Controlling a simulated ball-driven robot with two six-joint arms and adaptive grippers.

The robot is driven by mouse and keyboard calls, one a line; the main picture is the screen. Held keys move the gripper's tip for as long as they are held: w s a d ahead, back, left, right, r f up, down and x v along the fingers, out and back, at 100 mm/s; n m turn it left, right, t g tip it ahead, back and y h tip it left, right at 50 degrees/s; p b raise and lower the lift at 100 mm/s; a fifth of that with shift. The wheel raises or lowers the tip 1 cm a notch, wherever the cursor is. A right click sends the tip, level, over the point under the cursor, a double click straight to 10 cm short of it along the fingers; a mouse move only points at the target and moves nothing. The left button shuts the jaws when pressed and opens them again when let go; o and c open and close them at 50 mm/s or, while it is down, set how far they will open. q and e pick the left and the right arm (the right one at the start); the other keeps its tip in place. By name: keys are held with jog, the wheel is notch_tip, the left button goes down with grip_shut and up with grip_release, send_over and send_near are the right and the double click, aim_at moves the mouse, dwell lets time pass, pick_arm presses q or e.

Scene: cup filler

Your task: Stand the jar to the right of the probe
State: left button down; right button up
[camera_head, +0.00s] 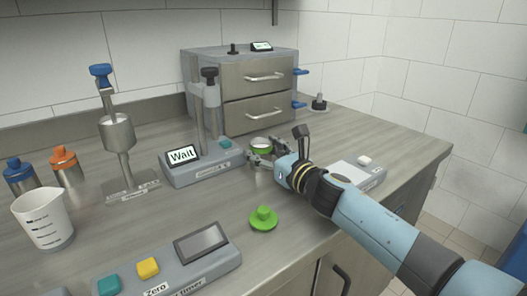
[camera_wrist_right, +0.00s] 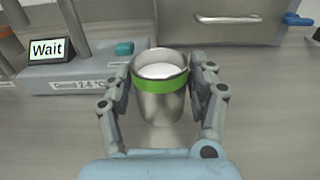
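The jar (camera_head: 261,150) is a metal cup with a green band and pale contents. It is upright, just right of the probe's grey base (camera_head: 205,170), and apart from it. In the right wrist view the jar (camera_wrist_right: 159,105) stands between the two fingers of my right gripper (camera_wrist_right: 160,80), which press against its sides. Whether its bottom touches the counter is hard to tell. The probe has an upright post, a dark knob and a display reading "Wait" (camera_wrist_right: 47,51). In the head view my right gripper (camera_head: 262,158) reaches in from the right. My left gripper is not in view.
A green lid (camera_head: 263,219) lies on the counter in front. A drawer cabinet (camera_head: 255,108) stands behind the jar, and a scale (camera_head: 357,174) is to the right. A timer (camera_head: 170,266), a beaker (camera_head: 44,220) and two capped bottles (camera_head: 66,166) are to the left.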

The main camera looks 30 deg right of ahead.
aim_at(267, 153)
jog(key=shift+r, duration=0.1)
jog(key=shift+s+r, duration=0.1)
jog(key=shift+s, duration=0.05)
jog(key=s, duration=0.4)
jog(key=s+d, duration=0.1)
jog(key=s, duration=0.1)
jog(key=shift+s+b, duration=0.35)
jog(key=shift+s, duration=0.25)
jog(key=shift+s, duration=0.1)
